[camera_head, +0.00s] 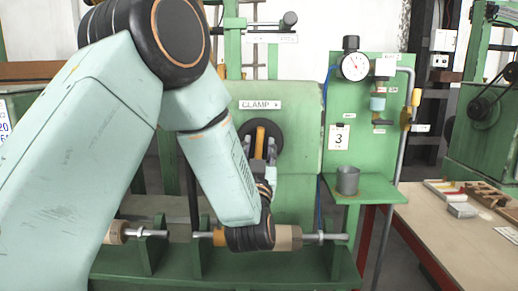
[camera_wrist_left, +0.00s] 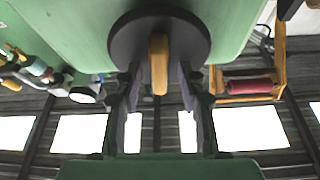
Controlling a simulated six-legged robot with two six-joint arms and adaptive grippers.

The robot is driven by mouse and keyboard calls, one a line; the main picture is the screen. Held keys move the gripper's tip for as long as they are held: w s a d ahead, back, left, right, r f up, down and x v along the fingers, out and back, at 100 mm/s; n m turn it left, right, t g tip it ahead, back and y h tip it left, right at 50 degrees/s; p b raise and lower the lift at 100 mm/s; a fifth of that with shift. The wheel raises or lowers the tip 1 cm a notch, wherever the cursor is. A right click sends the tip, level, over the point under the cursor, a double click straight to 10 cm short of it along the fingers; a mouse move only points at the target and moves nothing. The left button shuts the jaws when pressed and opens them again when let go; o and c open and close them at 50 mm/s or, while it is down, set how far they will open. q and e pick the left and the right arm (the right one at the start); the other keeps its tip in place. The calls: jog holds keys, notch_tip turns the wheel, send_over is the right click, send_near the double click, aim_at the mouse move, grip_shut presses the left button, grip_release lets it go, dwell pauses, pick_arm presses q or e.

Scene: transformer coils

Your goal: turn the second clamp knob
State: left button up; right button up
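A round black clamp knob (camera_head: 274,134) with a yellow-orange grip bar (camera_head: 260,137) sits on the green panel under a sign reading CLAMP (camera_head: 260,105). The bar stands about upright. In the left wrist view the black disc (camera_wrist_left: 126,42) and the bar (camera_wrist_left: 158,62) are at the top centre. My left gripper (camera_head: 260,153) is in front of the knob. Its two fingers are open, one on each side of the bar, with a gap showing on both sides. My arm hides part of the panel. My right gripper is not in view.
A gauge (camera_head: 354,66), a sign with a 3 (camera_head: 339,137) and a metal cup (camera_head: 347,180) on a green shelf are to the right. A horizontal shaft (camera_head: 320,238) runs below. A wooden bench (camera_head: 425,225) with tools is at far right.

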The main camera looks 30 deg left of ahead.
pick_arm(q)
jog(key=shift+s+d+r, duration=0.15)
jog(key=shift+c, duration=0.2)
jog(key=shift+s, duration=0.1)
jog(key=shift+c, duration=0.8)
jog(key=shift+w, duration=0.2)
jog(key=c, duration=0.4)
grip_shut()
jog(key=shift+n, duration=0.3)
jog(key=shift+n+g+y+b, duration=0.3)
jog(key=shift+n+y, duration=0.2)
jog(key=shift+n, duration=0.2)
